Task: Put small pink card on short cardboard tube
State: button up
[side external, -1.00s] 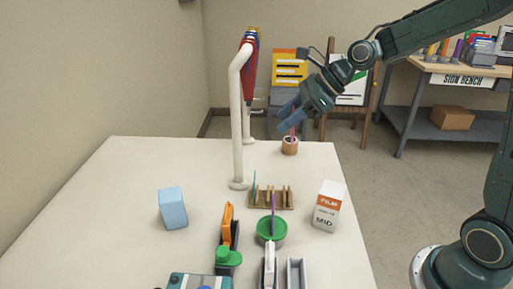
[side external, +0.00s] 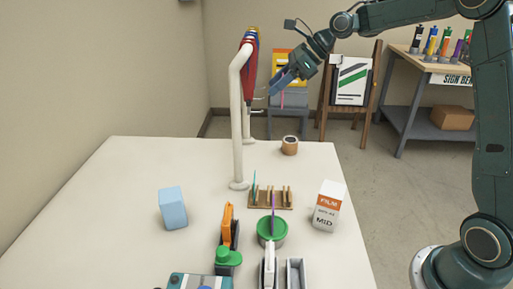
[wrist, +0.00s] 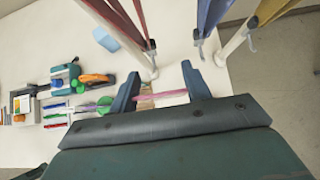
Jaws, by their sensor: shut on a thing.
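My gripper (side external: 278,88) is raised above the back of the table, near the lanyards on the white rack. It is shut on a pink card (side external: 281,99), which hangs from the fingers in the side view. In the wrist view, the card is a thin pink strip (wrist: 160,96) spanning between my two fingertips (wrist: 160,88). A short tan cardboard tube (side external: 290,147) with a dark opening stands upright near the table's back right edge. My gripper and the card are well above it and slightly left, with nothing sticking out of the tube.
A white post rack (side external: 237,120) with hanging red, blue and yellow lanyards (side external: 250,75) stands close left of my gripper. A wooden slotted holder (side external: 285,204), a film box (side external: 329,207), a green round container (side external: 271,232) and a blue block (side external: 173,208) stand nearer the front.

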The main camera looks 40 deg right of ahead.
jog(key=w+d+r, duration=0.1)
jog(key=w+d, duration=0.3)
jog(key=d, duration=0.2)
send_over(287, 139)
jog(key=shift+f, duration=0.2)
jog(key=shift+f, duration=0.15)
notch_tip(287, 139, down, 15)
jog(key=shift+f, duration=0.2)
dwell(0.5)
jog(key=shift+f, duration=2.15)
jog(key=shift+f, duration=0.15)
